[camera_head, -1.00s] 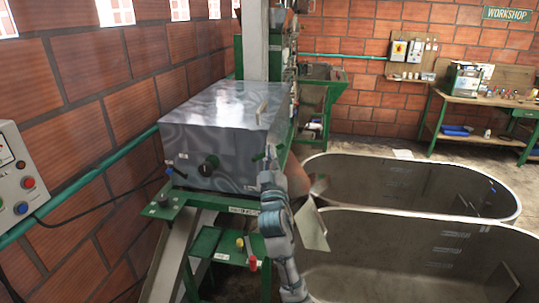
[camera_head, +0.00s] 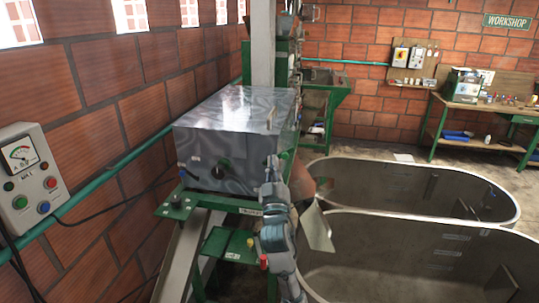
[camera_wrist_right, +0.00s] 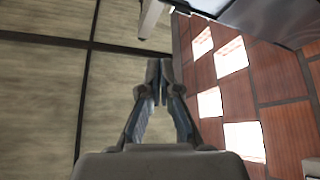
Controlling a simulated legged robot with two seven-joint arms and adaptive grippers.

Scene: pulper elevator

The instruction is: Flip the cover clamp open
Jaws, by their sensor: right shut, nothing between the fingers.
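My right gripper (camera_head: 272,161) is upright by the cover's front right corner, shut and empty. A small green part (camera_head: 284,155) shows just right of its fingertips; I cannot tell for sure whether this is the clamp, or whether the fingers touch it. In the right wrist view the shut fingers (camera_wrist_right: 158,72) point up the picture, and a pale grey piece (camera_wrist_right: 150,18) is ahead of them. My left gripper is not in view.
Two oval tanks (camera_head: 335,208) stand to the right. A grey control box (camera_head: 28,178) is on the brick wall at left. A green stand (camera_head: 228,246) is below the cover. A workbench (camera_head: 490,108) is at the back right.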

